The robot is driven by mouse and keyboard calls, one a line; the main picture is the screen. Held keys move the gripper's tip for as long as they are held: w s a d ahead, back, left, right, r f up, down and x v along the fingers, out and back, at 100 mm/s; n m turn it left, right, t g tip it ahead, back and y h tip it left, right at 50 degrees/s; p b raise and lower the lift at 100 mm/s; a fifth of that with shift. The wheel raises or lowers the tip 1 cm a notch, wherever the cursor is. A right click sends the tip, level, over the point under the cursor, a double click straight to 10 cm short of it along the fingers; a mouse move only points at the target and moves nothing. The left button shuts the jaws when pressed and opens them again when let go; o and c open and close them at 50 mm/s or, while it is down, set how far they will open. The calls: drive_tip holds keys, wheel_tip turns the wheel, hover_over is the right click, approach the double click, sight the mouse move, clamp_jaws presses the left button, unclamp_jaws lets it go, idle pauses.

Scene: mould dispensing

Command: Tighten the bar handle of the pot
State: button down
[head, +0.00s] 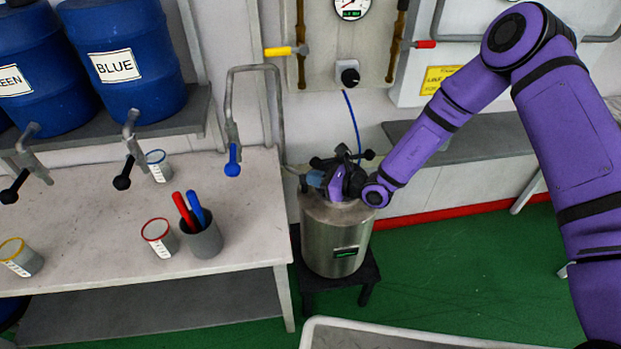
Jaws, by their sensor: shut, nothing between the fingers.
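The pot (333,242) is a steel cylinder with a small green display on its front. It stands upright on a low dark stool, right of the workbench. My purple arm reaches in from the right, and my gripper (335,187) is at the top of the pot, over its lid. The dark bar handle (327,163) shows in part above the lid, with a black knob to its right. My wrist hides much of the lid and handle. I cannot tell whether the fingers touch the bar. My gripper is shut with nothing seen between its fingers.
The workbench (105,243) at left holds a grey cup (204,238) with red and blue sticks, and several measuring cups. Blue barrels (120,60) stand behind. A blue hose (353,120) hangs behind the pot. A pale tray edge (400,335) lies in front. Green floor is free at right.

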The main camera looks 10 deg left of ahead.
drive_tip(key=s+d+r, duration=0.1)
drive_tip(key=s+d, duration=0.1)
drive_tip(key=s, duration=0.6)
drive_tip(key=shift+s+r, duration=0.2)
drive_tip(key=shift+r, duration=0.05)
drive_tip(key=s+d+r+n+g+h, duration=0.1)
drive_tip(key=s+d+r+n+g, duration=0.15)
drive_tip(key=r+n, duration=0.4)
drive_tip(key=s+d+r+n+g+h, duration=0.1)
drive_tip(key=d+r+n+g, duration=0.2)
drive_tip(key=r, duration=0.6)
drive_tip(key=s+d+r+n+g+h, duration=0.1)
drive_tip(key=d+r+n, duration=0.4)
drive_tip(key=r, duration=0.3)
drive_tip(key=s+d+r+n+t+h, duration=0.2)
drive_tip(key=s+d+r+h, duration=0.2)
drive_tip(key=d, duration=0.5)
drive_tip(key=s+d+r+n+t+h, duration=0.2)
drive_tip(key=s+d+r, duration=0.4)
drive_tip(key=d, duration=0.3)
drive_tip(key=s+d+r+n+t+h, duration=0.2)
drive_tip(key=s+d+r+t+h, duration=0.2)
drive_tip(key=d, duration=0.6)
wheel_tip(320, 180, up, 3)
drive_tip(key=shift+s+r+h, duration=0.1)
drive_tip(key=shift+s+h, duration=0.8)
drive_tip(key=shift+h, duration=0.3)
